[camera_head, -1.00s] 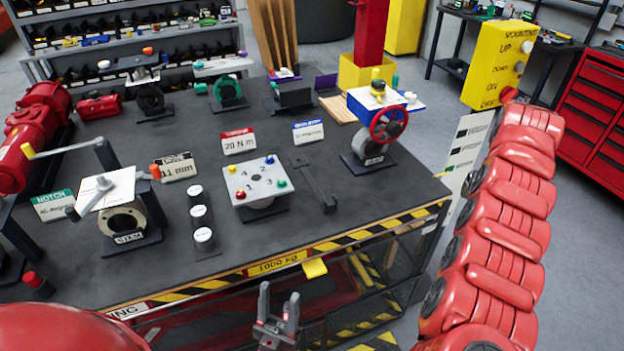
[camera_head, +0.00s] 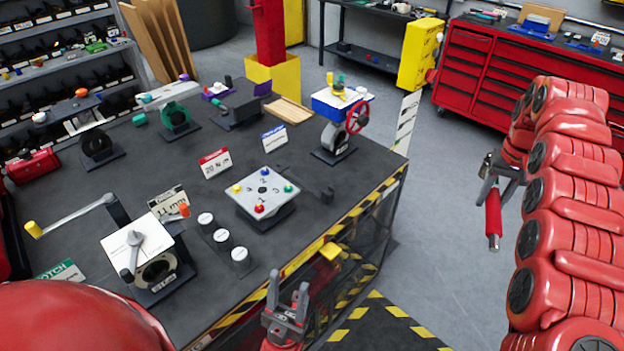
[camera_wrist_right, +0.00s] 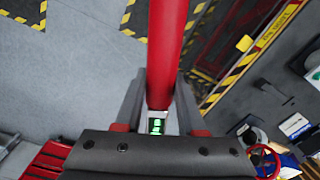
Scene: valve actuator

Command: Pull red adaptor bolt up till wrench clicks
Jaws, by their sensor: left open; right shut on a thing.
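The red adaptor bolt (camera_head: 259,209) stands at the near corner of a light square plate (camera_head: 276,198) on the table, with yellow, blue and green bolts at its other corners. My right gripper (camera_head: 494,180) is shut on a red-handled wrench (camera_head: 493,214), held over the floor well right of the table. In the right wrist view the red handle (camera_wrist_right: 167,50) runs between the fingers (camera_wrist_right: 158,100), with a small green display below it. The wrench's working end is not clear. My left gripper (camera_head: 288,300) is open and empty at the table's front edge, apart from the bolt.
A valve with a red wheel (camera_head: 358,116) stands on the table beyond the plate. White-topped cylinders (camera_head: 221,235) and a crank device (camera_head: 138,244) stand left of the plate. A dark holder (camera_head: 321,191) lies right of it. Open floor (camera_head: 440,190) separates the table from my right arm.

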